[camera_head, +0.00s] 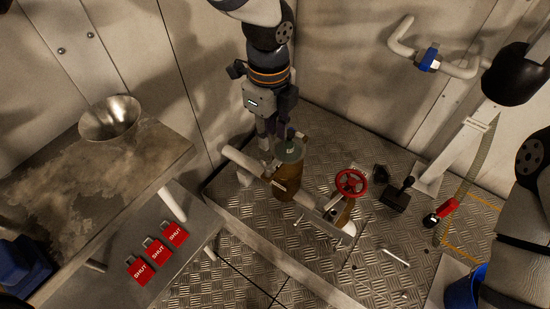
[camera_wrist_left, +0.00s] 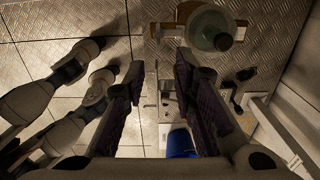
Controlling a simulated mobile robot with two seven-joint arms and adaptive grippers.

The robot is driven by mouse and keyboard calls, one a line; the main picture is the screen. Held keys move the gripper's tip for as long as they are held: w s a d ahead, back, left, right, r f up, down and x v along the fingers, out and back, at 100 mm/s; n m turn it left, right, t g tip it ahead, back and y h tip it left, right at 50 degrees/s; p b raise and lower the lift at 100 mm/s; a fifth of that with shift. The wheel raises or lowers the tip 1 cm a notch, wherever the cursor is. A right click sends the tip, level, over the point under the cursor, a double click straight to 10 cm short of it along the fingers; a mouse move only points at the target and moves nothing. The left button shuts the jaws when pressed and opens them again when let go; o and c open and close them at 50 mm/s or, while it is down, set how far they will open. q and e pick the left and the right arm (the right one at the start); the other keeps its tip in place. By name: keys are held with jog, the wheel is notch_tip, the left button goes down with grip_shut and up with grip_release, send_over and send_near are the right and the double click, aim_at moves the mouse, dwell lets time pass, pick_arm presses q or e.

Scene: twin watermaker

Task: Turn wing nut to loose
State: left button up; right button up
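A brown cylindrical vessel (camera_head: 287,187) with a greenish round lid (camera_head: 289,151) stands in the pipework on the floor. The lid also shows at the top of the left wrist view (camera_wrist_left: 207,27), with a small dark knob (camera_wrist_left: 223,42) on it. I cannot tell if this knob is the wing nut; no wings are clear. My left gripper (camera_head: 275,142) hangs point down at the lid's left and back side. In the left wrist view its two dark-padded fingers (camera_wrist_left: 160,75) stand apart with nothing gripped between them. My right gripper is out of view.
A bench (camera_head: 160,158) bears a metal bowl (camera_head: 110,119); red SHUT tags (camera_head: 157,251) lie on a lower shelf. A blue bucket (camera_head: 462,291) stands at lower right.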

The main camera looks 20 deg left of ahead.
aim_at(271, 165)
pick_arm(q)
notch_tip(271, 165, down, 11)
jog(key=shift+s+f+b, duration=0.1)
jog(key=shift+f+b, duration=0.1)
jog(key=shift+b, duration=0.4)
jog(key=shift+c, duration=0.6)
grip_shut()
